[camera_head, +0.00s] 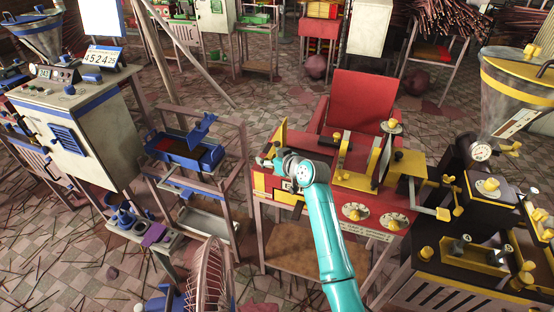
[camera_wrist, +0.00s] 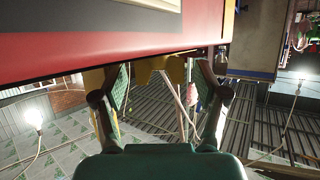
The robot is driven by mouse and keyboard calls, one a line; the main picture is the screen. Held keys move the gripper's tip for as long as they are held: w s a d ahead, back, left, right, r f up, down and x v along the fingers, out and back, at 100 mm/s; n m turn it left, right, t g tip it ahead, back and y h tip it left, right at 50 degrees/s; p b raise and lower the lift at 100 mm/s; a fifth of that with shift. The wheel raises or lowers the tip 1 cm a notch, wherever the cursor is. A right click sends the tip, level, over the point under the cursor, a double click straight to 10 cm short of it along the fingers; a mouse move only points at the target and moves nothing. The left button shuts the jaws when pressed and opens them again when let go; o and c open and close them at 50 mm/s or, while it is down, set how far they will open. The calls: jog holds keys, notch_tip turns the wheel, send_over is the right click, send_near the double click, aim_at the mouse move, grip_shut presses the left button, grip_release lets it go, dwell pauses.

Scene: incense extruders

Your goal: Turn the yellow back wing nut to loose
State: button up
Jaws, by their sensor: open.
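In the wrist view, my gripper (camera_wrist: 160,84) has its two fingers spread apart, one on each side. A yellow wing-shaped piece (camera_wrist: 158,70), which looks like the wing nut, shows between the fingertips, just under the edge of a red machine body (camera_wrist: 120,45). I cannot tell whether either finger touches it. In the head view, my arm reaches to the left end of the red machine (camera_head: 375,183). My wrist covers much of that end, so the fingers and the nut cannot be made out clearly there.
A black and yellow machine (camera_head: 465,255) stands at the right. A red chair-like panel (camera_head: 362,100) rises behind the red machine. Tiled floor with scattered sticks shows between the stands.

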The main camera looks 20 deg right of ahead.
jog(key=v, duration=1.1)
jog(key=shift+s, duration=0.35)
jog(key=shift+d, duration=0.1)
